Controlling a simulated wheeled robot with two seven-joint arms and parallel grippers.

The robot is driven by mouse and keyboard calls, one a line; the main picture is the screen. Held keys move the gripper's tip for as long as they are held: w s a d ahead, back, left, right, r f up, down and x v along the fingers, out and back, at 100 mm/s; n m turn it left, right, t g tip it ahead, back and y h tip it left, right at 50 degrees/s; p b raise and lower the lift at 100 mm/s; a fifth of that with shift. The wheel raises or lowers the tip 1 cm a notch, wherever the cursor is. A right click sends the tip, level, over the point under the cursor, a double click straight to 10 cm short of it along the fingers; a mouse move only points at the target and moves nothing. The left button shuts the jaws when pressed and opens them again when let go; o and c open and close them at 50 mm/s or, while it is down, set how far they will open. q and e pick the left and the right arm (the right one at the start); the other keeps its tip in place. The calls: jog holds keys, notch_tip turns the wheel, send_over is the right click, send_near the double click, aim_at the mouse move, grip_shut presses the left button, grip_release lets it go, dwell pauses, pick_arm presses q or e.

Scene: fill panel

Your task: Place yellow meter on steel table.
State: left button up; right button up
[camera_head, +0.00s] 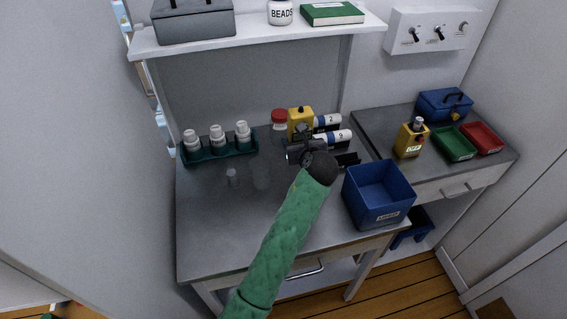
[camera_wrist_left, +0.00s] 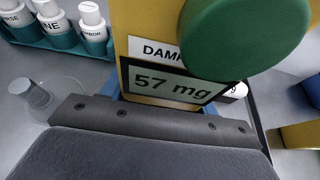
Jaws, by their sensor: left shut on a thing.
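A yellow meter (camera_head: 300,120) is at the back of the steel table (camera_head: 215,225). My left gripper (camera_head: 303,140) reaches it from the front and is shut on it. In the left wrist view the yellow meter (camera_wrist_left: 150,25) fills the upper middle, with a "57 mg" display and a partly covered label. A green disc (camera_wrist_left: 245,38) overlaps its upper right. I cannot tell whether the meter touches the table. A second yellow device (camera_head: 409,142) with a lit display stands on the right-hand bench (camera_head: 390,120). My right gripper is not in view.
A teal rack (camera_head: 220,153) of white bottles stands at the back left, with clear glassware (camera_head: 233,178) before it. Right of the gripper are labelled white cylinders (camera_head: 333,138) and an open blue bin (camera_head: 378,195). A shelf (camera_head: 255,30) overhangs the back. The front left table is clear.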

pick_arm(q)
notch_tip(320, 180, down, 5)
jog(key=shift+f+p, duration=0.1)
jog(key=shift+p, duration=0.55)
jog(key=shift+f+p, duration=0.5)
jog(key=shift+f, duration=1.35)
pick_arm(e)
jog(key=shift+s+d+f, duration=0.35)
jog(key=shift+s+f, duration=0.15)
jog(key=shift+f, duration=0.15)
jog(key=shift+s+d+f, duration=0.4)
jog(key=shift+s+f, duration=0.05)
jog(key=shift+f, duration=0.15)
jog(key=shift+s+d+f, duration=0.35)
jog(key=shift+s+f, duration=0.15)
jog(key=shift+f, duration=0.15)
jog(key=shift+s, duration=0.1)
pick_arm(q)
jog(key=o, duration=1.4)
jog(key=shift+f, duration=0.1)
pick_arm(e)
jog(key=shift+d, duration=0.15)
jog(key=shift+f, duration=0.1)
